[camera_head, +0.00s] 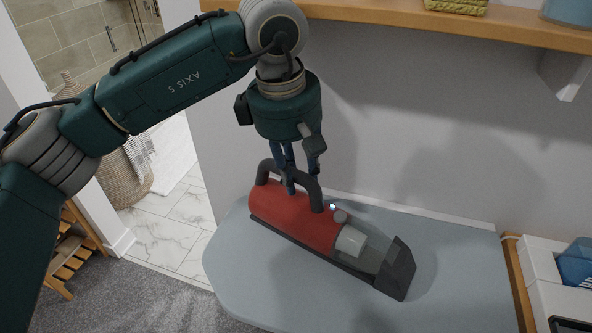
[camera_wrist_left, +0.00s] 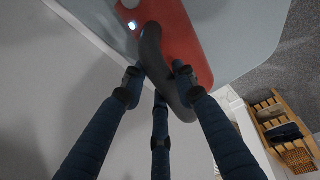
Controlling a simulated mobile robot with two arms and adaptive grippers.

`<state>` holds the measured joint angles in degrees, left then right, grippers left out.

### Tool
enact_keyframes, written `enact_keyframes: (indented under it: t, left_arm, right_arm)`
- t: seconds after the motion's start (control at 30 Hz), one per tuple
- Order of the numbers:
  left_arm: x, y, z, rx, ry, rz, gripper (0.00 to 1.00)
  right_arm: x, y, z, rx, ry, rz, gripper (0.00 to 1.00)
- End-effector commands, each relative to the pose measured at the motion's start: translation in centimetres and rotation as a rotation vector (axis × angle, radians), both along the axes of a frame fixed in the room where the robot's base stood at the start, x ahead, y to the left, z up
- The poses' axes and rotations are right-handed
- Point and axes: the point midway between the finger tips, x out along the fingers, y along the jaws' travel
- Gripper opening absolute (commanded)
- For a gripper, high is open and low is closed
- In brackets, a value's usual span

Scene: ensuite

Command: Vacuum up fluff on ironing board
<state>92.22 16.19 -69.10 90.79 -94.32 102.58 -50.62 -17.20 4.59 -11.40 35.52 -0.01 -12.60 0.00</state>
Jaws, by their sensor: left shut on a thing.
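A red handheld vacuum (camera_head: 295,217) with a clear front chamber and a dark nozzle lies along the grey-blue ironing board (camera_head: 239,283). Its nozzle points to the lower right, and a small light shows on its top. My left gripper (camera_head: 291,184) is shut on the vacuum's dark handle from above. The left wrist view shows the fingers around the curved handle (camera_wrist_left: 157,70), with the red body (camera_wrist_left: 185,38) behind it and the board (camera_wrist_left: 238,28) beyond. I cannot make out any fluff on the board. My right gripper is not in view.
A wooden shelf (camera_head: 400,19) runs along the wall above the board. A white unit with a blue container (camera_head: 576,262) stands at the right. A wooden rack (camera_head: 75,250) and a wicker basket (camera_head: 122,180) are at the left. The board's front part is clear.

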Motion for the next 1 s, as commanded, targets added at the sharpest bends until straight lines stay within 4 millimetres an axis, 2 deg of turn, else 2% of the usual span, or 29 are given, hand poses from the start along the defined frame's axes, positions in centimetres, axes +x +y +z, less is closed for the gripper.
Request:
enact_keyframes:
  t: [0.7, 1.0]
  left_arm:
    - [0.0, 0.0, 6.0, -0.002, -0.002, 0.0, 0.02]
    - [0.0, 0.0, 6.1, -0.002, -0.002, 0.0, 0.02]
  right_arm:
    - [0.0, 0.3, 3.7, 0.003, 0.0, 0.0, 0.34]
    - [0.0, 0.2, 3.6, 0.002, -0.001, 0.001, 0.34]
